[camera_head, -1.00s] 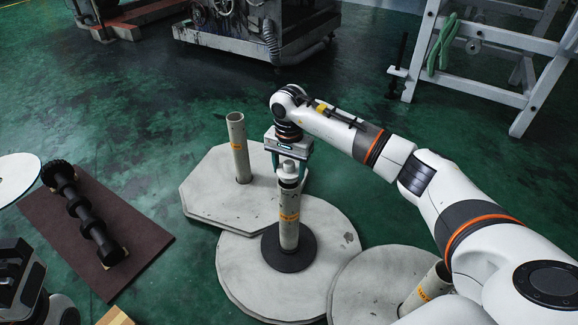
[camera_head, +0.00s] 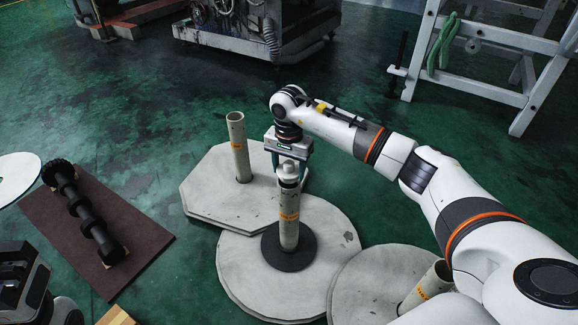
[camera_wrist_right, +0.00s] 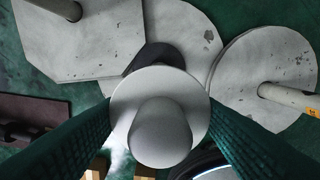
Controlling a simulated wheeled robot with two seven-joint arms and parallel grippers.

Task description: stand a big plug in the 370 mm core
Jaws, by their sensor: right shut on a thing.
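My right gripper (camera_head: 289,165) is shut on a white plug (camera_head: 288,171) over the middle core (camera_head: 289,220), an upright grey tube with an orange label. The plug is at the core's top; I cannot tell whether it is seated. In the right wrist view the plug (camera_wrist_right: 160,120) shows a round knob over a wide flange between my dark green fingers. The flange hides the core's mouth. Two other labelled cores stand at the back left (camera_head: 239,148) and front right (camera_head: 425,287). The label sizes are too small to read. My left gripper's fingers do not show.
The middle core stands in a black ring (camera_head: 275,253) on a round pale slab (camera_head: 240,275). An octagonal slab (camera_head: 210,195) and another round slab (camera_head: 365,270) adjoin it. A black ribbed shaft (camera_head: 80,210) lies on a brown mat (camera_head: 150,240). A white trestle (camera_head: 480,85) stands back right.

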